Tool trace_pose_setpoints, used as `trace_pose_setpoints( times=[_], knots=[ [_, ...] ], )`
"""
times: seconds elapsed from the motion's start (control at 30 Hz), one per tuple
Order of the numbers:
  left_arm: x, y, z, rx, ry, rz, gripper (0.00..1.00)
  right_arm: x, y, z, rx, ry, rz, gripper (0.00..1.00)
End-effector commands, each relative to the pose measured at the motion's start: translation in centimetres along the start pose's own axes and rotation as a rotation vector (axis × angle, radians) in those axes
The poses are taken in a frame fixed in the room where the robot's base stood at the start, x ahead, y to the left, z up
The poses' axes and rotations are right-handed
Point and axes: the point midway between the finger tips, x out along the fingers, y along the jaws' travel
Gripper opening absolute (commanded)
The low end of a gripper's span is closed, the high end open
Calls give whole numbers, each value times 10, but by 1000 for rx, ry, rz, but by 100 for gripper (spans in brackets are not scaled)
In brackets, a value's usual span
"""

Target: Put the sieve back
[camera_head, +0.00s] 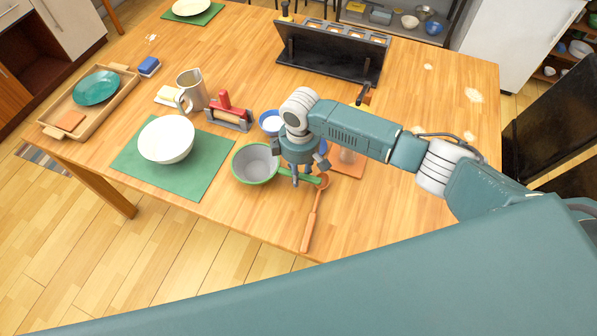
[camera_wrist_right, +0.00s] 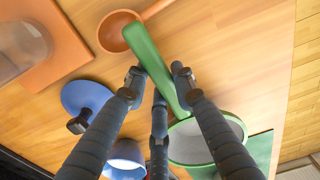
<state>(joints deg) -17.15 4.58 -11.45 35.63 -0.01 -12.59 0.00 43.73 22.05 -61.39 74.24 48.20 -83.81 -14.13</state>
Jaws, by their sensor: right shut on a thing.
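The sieve (camera_head: 255,164) has a grey mesh bowl, a green rim and a green handle, and is on or just above the wooden table near its front edge; I cannot tell if it touches. My right gripper (camera_head: 305,176) is shut on its green handle from above. In the right wrist view the handle of the sieve (camera_wrist_right: 155,65) runs between the fingers of my right gripper (camera_wrist_right: 158,82), with the mesh bowl at lower right. My left gripper is not in view.
A wooden ladle (camera_head: 310,222) lies right beside the handle. A white bowl (camera_head: 166,139) sits on a green mat (camera_head: 200,180) to the left. A black slotted rack (camera_head: 325,62) stands at the back. A blue lid (camera_wrist_right: 85,97) and a blue bowl (camera_wrist_right: 125,155) are close by.

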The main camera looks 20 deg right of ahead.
Motion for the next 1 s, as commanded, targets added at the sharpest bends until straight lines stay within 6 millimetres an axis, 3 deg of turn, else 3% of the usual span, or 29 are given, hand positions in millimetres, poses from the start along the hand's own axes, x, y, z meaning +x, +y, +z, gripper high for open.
trace_pose_setpoints(
  times=[0.37,0.4,0.5,0.83,1.0],
  knots=[
    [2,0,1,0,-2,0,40,5,0,0,0,1,0,0],
    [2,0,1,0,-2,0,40,5,0,0,-1,1,0,29],
    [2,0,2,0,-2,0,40,5,0,0,-1,1,0,47],
    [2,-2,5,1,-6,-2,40,3,0,0,0,0,0,47],
    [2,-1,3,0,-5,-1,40,-18,0,-1,-2,3,2,47]
  ],
)
